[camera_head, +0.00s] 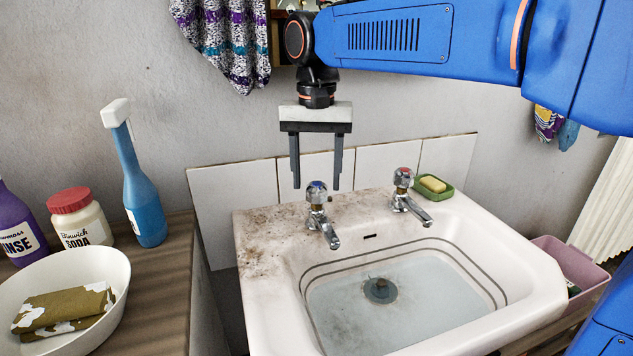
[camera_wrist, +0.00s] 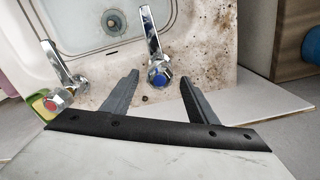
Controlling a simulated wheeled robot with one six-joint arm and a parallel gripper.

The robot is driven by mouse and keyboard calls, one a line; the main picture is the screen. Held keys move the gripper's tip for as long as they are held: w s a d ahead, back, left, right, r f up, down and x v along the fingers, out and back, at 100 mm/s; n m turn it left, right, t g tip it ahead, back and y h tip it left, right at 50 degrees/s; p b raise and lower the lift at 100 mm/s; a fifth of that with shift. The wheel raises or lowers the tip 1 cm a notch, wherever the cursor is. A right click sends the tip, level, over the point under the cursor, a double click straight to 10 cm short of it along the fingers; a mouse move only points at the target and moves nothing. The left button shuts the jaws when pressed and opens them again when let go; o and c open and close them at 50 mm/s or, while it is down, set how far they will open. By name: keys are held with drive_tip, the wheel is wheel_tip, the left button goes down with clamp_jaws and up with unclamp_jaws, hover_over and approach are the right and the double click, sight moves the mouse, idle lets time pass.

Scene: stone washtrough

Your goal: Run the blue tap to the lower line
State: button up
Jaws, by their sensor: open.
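The blue tap (camera_head: 317,212), chrome with a blue-marked top, stands at the sink's back left; its spout points into the basin. No stream shows under it. My gripper (camera_head: 316,188) is open, pointing down, its fingers either side of the tap's head; I cannot tell whether they touch it. In the wrist view the blue tap (camera_wrist: 158,72) shows between the fingertips. Two dark lines, the lower line (camera_head: 309,290) and an upper one, run round the basin wall. Pale bluish water (camera_head: 430,295) seems to lie in the bottom, near or below the lower line.
A red-marked tap (camera_head: 403,185) stands to the right, beside a green soap dish (camera_head: 447,193). White tiles (camera_head: 232,205) back the sink. A dark drain (camera_head: 380,290) shows in the basin.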

drive_tip(key=shift+f, duration=0.85)
drive_tip(key=c, duration=1.1)
drive_tip(key=shift+o, duration=0.2)
drive_tip(key=shift+n, duration=0.3)
drive_tip(key=n, duration=0.4)
drive_tip(key=shift+n, duration=2.4)
